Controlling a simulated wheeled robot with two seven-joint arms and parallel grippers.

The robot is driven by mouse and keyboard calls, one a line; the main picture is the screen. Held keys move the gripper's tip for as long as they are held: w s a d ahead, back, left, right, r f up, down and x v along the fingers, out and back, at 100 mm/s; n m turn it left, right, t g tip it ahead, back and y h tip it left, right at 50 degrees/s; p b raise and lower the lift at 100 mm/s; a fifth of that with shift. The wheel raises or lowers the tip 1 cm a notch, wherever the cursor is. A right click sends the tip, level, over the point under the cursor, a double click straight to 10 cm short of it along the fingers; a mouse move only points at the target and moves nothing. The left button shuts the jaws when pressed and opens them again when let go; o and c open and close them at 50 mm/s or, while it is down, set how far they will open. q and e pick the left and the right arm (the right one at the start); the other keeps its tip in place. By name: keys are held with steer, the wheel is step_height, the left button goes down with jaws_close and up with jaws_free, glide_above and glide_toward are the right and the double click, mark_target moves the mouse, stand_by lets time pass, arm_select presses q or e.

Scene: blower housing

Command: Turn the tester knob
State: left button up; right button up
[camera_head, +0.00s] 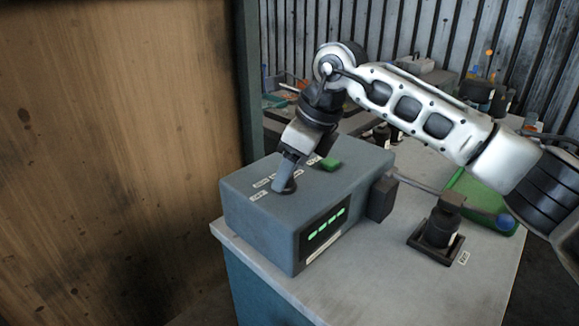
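The tester (262,231) is a grey-blue box on a light-topped bench, with a dark panel of green marks (325,229) on its front side. Small white labels and a green button (330,163) are on its top. The dark round knob (287,188) sits on the top near the front left. My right gripper (283,186) points down at the knob, its fingertips at it and partly hiding it. I cannot tell whether the fingers are closed on the knob. My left gripper is not in view.
A dark fixture (440,232) on a square base stands right of the tester, with a rod beside it. A green tray (478,200) lies behind it. A wooden panel (110,150) fills the left. The bench front (400,295) is clear.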

steer(key=b+v, duration=0.1)
steer(key=v, duration=1.5)
